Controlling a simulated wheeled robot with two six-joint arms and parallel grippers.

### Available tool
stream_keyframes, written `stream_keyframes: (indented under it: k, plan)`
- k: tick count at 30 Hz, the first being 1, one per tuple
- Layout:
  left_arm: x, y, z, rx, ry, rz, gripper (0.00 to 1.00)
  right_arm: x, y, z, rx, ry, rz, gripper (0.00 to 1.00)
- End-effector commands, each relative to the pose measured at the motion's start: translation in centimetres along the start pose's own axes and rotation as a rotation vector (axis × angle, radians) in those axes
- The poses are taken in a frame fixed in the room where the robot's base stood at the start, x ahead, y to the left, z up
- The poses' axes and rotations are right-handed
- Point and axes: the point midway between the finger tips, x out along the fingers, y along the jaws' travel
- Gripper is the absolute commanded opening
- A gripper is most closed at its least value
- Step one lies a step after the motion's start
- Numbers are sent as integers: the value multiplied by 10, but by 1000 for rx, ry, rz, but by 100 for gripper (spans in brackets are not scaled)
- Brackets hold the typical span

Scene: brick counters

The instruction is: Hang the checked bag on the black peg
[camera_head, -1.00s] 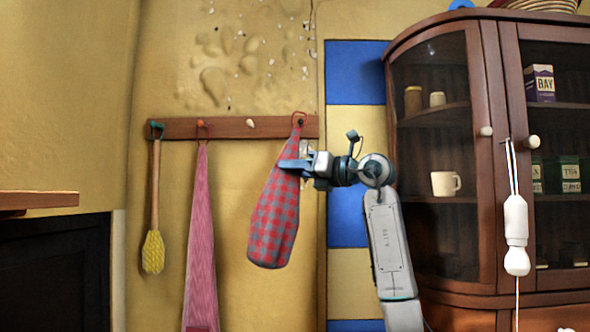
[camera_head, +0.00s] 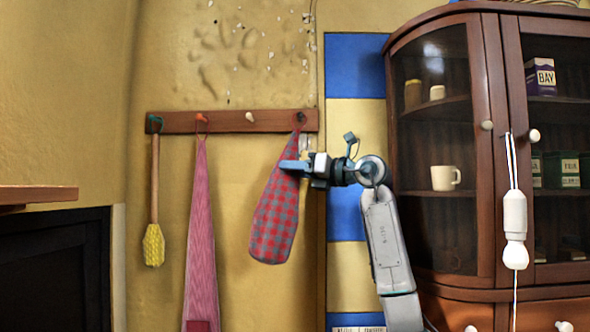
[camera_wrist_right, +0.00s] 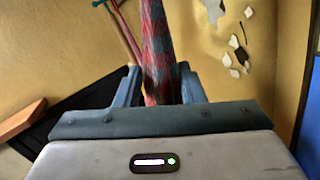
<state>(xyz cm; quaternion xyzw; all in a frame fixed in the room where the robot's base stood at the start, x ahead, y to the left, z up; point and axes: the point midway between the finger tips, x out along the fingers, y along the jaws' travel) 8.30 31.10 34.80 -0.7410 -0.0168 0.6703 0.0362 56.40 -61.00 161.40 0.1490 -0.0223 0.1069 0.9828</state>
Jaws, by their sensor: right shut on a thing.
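The red-and-grey checked bag (camera_head: 275,218) hangs tilted in front of the wall, its lower end toward the left. My right gripper (camera_head: 291,165) is shut on its upper part, coming from the right. The bag also shows between the fingers in the right wrist view (camera_wrist_right: 156,45). The black peg (camera_head: 300,117) is at the right end of the wooden rail (camera_head: 226,122). The bag's narrow top and red loop are at this peg; I cannot tell whether the loop is around it or only in front. My left gripper is not in view.
A yellow brush (camera_head: 154,245) hangs from the green peg and a pink striped cloth (camera_head: 201,235) from the orange peg. The pale peg (camera_head: 250,117) is bare. A glass-fronted cabinet (camera_head: 490,150) stands at the right; a brown ledge (camera_head: 38,196) juts in at the left.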

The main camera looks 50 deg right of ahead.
Motion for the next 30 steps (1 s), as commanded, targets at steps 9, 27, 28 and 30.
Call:
stream_keyframes:
  k: [9, 27, 28, 30]
  plan:
    - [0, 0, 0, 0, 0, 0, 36, 0, 0, 0, 0, -1, 0, 0]
    - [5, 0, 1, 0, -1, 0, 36, -9, -1, -1, -1, -1, -1, 61]
    - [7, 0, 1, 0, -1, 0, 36, -13, -1, -2, -2, -1, -2, 61]
    - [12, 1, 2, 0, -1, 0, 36, -24, -1, -3, -4, -2, -3, 61]
